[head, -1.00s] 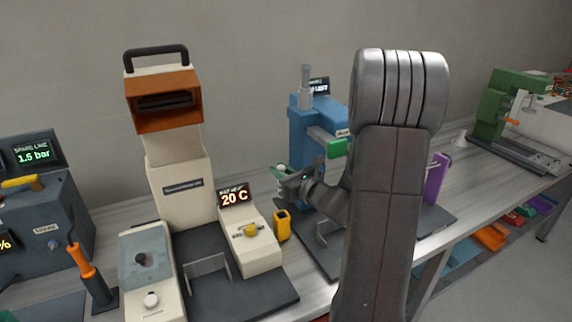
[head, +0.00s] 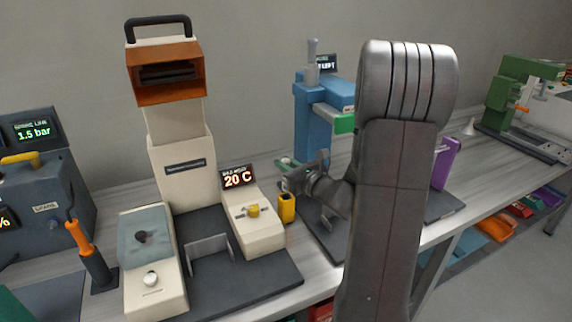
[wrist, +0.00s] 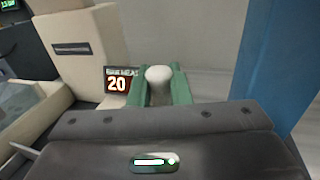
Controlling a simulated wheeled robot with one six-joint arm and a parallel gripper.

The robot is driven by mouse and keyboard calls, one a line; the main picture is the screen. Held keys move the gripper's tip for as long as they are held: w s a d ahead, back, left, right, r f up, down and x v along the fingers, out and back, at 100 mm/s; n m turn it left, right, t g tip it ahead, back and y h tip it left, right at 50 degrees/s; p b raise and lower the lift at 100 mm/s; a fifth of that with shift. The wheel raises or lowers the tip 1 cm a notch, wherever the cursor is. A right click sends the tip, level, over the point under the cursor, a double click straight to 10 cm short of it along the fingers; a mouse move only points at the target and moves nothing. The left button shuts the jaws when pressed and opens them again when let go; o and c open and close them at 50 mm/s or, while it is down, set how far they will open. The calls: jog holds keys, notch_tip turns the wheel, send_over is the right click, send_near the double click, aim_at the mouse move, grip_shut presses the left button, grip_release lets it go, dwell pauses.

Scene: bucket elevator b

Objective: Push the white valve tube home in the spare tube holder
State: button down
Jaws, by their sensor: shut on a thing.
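The white valve tube (wrist: 159,78) shows in the wrist view as a rounded white end just beyond my gripper's dark body. Green pieces (wrist: 181,88) flank it on both sides; I cannot tell whether they are fingers or the holder. In the head view my gripper (head: 290,176) is shut on the white tube, left of the blue press and above the bench. A small white and green patch shows at its tip. The tube's lower end is hidden, and I cannot make out the spare tube holder or how far in the tube sits.
A blue press (head: 315,130) stands just behind my gripper. A purple block (head: 446,163) is right of my arm. A green machine (head: 508,95) stands far right.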

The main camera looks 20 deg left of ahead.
jog(key=shift+f+b, duration=0.4)
jog(key=shift+f, duration=0.25)
jog(key=shift+b, duration=0.45)
dwell(1.3)
jog(key=shift+f+b, duration=2.4)
jog(key=shift+f, duration=0.15)
jog(key=c, duration=1.3)
grip_release()
jog(key=shift+o, duration=0.2)
jog(key=v, duration=1.4)
jog(key=shift+b, duration=0.3)
jog(key=shift+a, duration=0.1)
